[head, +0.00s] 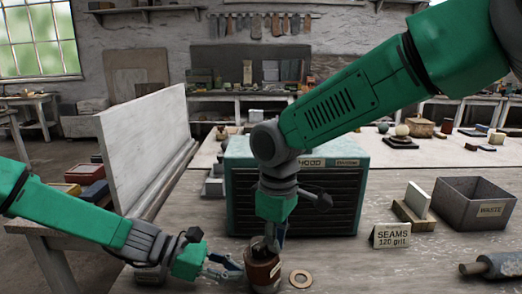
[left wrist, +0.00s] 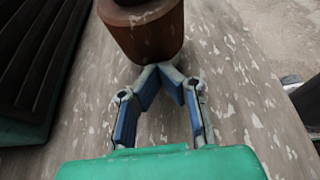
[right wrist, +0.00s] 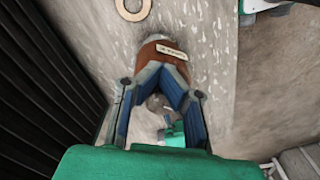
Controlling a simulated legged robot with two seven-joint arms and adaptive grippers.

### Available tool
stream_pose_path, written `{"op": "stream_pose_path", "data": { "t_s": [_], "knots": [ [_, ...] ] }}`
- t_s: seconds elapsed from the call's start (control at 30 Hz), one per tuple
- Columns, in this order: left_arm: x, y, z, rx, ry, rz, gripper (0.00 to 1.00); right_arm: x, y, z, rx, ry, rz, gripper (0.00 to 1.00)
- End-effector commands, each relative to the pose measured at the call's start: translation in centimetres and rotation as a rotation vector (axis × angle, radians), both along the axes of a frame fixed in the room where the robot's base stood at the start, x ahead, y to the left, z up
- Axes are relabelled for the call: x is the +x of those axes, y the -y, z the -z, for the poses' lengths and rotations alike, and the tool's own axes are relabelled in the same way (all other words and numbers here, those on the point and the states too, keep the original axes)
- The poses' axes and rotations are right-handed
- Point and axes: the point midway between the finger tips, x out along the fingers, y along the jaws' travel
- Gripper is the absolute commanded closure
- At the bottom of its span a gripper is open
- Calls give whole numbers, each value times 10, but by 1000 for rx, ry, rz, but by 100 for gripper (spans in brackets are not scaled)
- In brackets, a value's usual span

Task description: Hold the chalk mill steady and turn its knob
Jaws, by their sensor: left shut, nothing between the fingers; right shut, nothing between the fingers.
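The chalk mill (head: 264,274), a brown cylinder with a pale label, stands on the bench at the bottom centre of the head view. It also shows at the top of the left wrist view (left wrist: 150,38) and in the right wrist view (right wrist: 158,51). My left gripper (head: 239,270) is shut and empty beside the mill, on its left, with its fingertips (left wrist: 164,68) close to the mill's side. My right gripper (head: 267,246) points down over the mill, shut and empty. Its fingertips (right wrist: 164,70) overlap the mill; contact is unclear. I cannot make out the knob.
A flat ring (head: 300,279) lies right of the mill. A green slatted hood box (head: 345,200) stands behind it. A seams sign (head: 391,236), a grey waste bin (head: 482,215) and a dark roller-like object (head: 492,265) are to the right. A pale upright panel (head: 150,130) stands left.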

Motion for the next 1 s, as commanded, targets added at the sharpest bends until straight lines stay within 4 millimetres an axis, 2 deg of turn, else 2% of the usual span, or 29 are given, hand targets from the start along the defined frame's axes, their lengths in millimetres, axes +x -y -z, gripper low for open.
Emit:
{"op": "stream_pose_path", "data": {
  "t_s": [0.5,1.0],
  "knots": [
    [0,0,0,0,0,0,100,-7,-6,0,0,0,1,100],
    [0,0,0,0,0,0,100,-10,-4,0,0,0,1,100]
  ]
}}
